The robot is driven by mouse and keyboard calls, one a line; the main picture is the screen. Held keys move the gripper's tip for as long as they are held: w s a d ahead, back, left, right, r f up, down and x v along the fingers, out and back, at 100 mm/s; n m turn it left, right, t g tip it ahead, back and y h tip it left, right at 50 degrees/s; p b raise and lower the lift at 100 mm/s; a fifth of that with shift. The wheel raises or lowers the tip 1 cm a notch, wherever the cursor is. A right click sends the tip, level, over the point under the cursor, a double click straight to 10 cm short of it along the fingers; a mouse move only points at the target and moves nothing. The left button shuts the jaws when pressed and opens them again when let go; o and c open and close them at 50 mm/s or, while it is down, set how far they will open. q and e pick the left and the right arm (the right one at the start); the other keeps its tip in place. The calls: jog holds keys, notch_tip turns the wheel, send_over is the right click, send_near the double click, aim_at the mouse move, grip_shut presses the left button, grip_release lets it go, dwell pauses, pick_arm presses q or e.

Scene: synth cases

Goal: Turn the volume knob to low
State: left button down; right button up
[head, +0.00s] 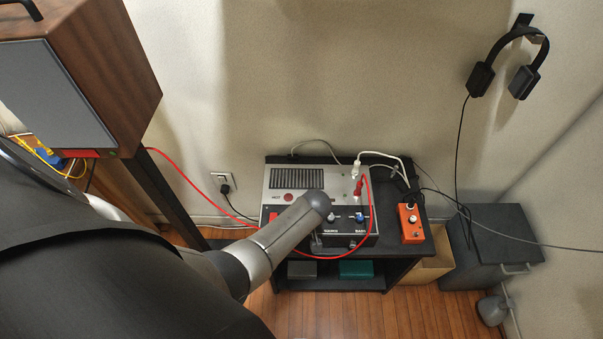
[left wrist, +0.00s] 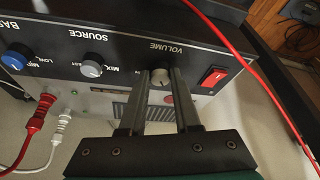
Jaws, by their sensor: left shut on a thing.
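The amplifier (head: 338,178) is a grey box with a dark front panel, on a black stand. In the left wrist view its volume knob (left wrist: 160,77), small and grey under the label VOLUME, sits between my left gripper's (left wrist: 161,84) fingertips. The left gripper is shut on this knob, one finger on each side. Where the knob points is too small to read. My right gripper is not in view.
Beside the volume knob are the source knob (left wrist: 91,69) and a red switch (left wrist: 214,76). A red cable (left wrist: 246,62) crosses close by. An orange pedal (head: 411,222) stands right on the black stand (head: 300,258). A wooden cabinet (head: 105,50) is at upper left.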

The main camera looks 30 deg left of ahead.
pick_arm(q)
jog(key=n, duration=0.1)
jog(key=n+b, duration=0.1)
jog(key=shift+w+d+n+g+y, duration=0.1)
jog(key=shift+w+n+g+y, duration=0.15)
jog(key=shift+n+g+y, duration=0.05)
jog(key=shift+w+n+g+b, duration=0.1)
jog(key=shift+n+g+b, duration=0.45)
jog(key=shift+n, duration=0.65)
jog(key=shift+r, duration=0.1)
jog(key=c, duration=0.6)
grip_release()
